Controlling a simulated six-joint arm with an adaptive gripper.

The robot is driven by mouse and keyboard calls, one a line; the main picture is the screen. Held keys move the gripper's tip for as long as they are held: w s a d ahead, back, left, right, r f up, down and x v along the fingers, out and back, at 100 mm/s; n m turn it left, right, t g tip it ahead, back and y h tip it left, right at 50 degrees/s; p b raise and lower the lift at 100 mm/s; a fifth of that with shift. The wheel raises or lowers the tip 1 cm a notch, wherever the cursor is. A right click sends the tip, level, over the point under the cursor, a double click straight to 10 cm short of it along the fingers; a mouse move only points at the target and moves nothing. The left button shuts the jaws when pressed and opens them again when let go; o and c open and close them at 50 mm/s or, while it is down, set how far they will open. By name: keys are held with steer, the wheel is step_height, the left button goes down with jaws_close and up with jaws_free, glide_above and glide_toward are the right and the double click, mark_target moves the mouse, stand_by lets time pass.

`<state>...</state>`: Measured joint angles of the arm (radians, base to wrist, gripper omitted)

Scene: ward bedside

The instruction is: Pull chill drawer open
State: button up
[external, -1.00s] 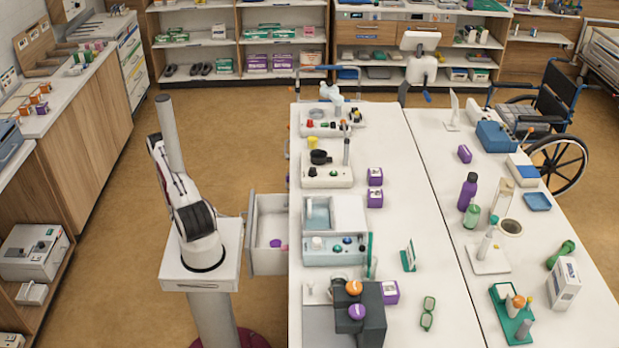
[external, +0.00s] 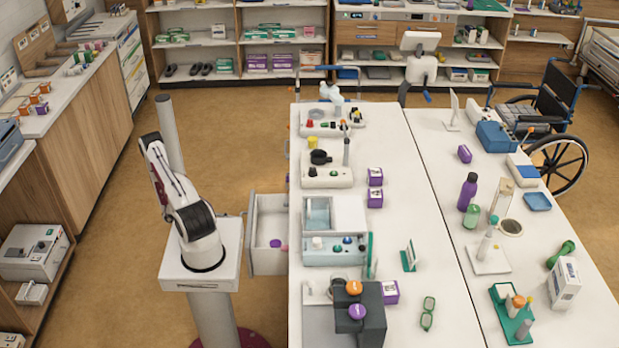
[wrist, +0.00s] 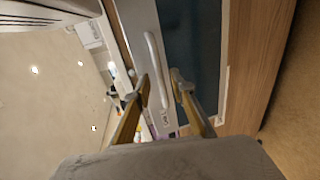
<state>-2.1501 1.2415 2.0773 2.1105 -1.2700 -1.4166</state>
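A grey drawer (external: 268,262) stands pulled out from the left side of the long white table in the external view, with a small purple item inside. No label shows that it is the chill drawer. In the wrist view, a light panel with a long white bar handle (wrist: 157,65) lies just beyond my gripper (wrist: 160,92), beside a dark teal surface (wrist: 192,40). My gripper's two fingers are apart, with nothing seen held between them. I cannot tell whether they touch the panel. In the external view my gripper is hidden behind my arm.
The white table (external: 400,230) carries several devices and purple boxes along its left side. A dark grey block (external: 372,322) stands at its near end. Wooden cabinets (external: 85,130) line the left. Open floor lies between the cabinets and the table.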

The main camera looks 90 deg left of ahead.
steer(key=v, duration=0.9)
steer(key=shift+w, duration=0.1)
stand_by(0.4)
